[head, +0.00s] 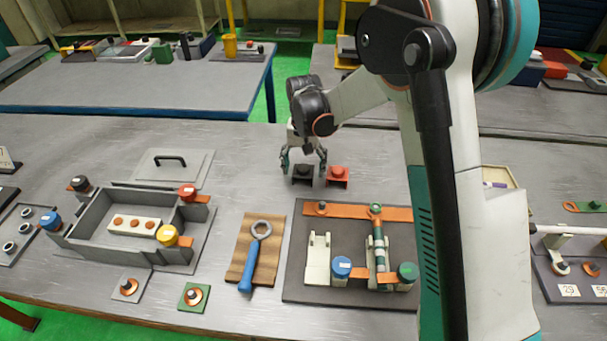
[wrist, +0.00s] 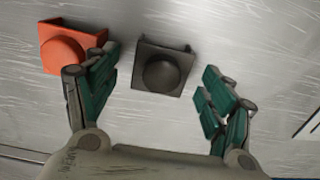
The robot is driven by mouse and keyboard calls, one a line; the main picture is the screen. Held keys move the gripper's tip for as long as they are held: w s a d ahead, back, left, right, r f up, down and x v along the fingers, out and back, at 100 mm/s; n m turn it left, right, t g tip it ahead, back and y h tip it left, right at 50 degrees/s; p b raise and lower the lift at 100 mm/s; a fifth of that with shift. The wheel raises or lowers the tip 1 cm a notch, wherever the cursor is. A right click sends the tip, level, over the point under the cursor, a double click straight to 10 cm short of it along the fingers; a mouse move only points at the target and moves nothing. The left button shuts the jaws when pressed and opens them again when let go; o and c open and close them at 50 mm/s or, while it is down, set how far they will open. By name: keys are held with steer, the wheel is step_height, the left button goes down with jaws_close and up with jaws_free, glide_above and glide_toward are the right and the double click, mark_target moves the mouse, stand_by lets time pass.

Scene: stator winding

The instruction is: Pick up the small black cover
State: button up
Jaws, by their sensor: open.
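The small black cover (head: 302,174) lies on the grey table, and it also shows in the wrist view (wrist: 162,68) as a dark square piece with a round dome. A red-orange cover (head: 337,175) of similar shape lies just to its right in the head view; in the wrist view this red cover (wrist: 68,50) is at the upper left. My gripper (head: 305,168) is open above the table at the black cover. In the wrist view my gripper (wrist: 160,92) has its green-padded fingers spread, with the black cover ahead of and between them, apart from both. The left finger overlaps the red cover in that view.
In the head view, a grey box (head: 90,250) with coloured knobs stands at left. A blue-handled wrench (head: 252,260) lies on a wooden board. A dark fixture board (head: 300,285) with coloured caps is in front of the covers. A flat grey lid (head: 190,172) lies left of them.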

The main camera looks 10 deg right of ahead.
mark_target(303, 167)
step_height(303, 167, down, 3)
steer(key=shift+b, duration=0.35)
steer(key=shift+r, duration=0.1)
steer(key=c, duration=1.1)
steer(key=shift+o, duration=0.2)
step_height(303, 167, up, 20)
steer(key=p, duration=0.5)
steer(key=shift+p, duration=0.4)
